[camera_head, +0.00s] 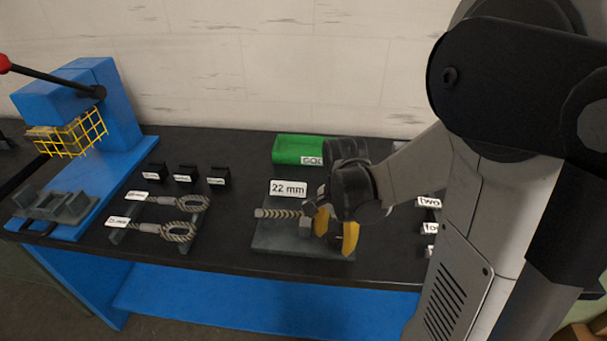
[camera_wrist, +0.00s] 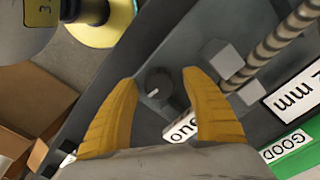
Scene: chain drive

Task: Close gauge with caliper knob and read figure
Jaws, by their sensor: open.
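The caliper knob (camera_wrist: 158,85) is a dark round dial with a white pointer mark in the wrist view. My gripper (camera_wrist: 159,77) is open, with one yellow finger on each side of the knob; I cannot tell whether either touches it. The knob is hidden by my gripper (camera_head: 336,228) in the head view. The gauge's grey plate (camera_head: 277,241) lies on the bench. Two grey jaw blocks (camera_wrist: 222,56) stand beside a twisted rope piece (camera_head: 281,213); the rope also shows in the wrist view (camera_wrist: 277,45). A sign (camera_head: 287,188) reads 22 mm.
A green bin (camera_head: 299,149) marked GOOD stands behind the gauge. Two looped rope slings (camera_head: 180,230) and several small black blocks (camera_head: 186,174) lie left. A blue press (camera_head: 105,95) with a yellow cage stands far left. Labelled blocks (camera_head: 429,202) sit right, partly behind my arm.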

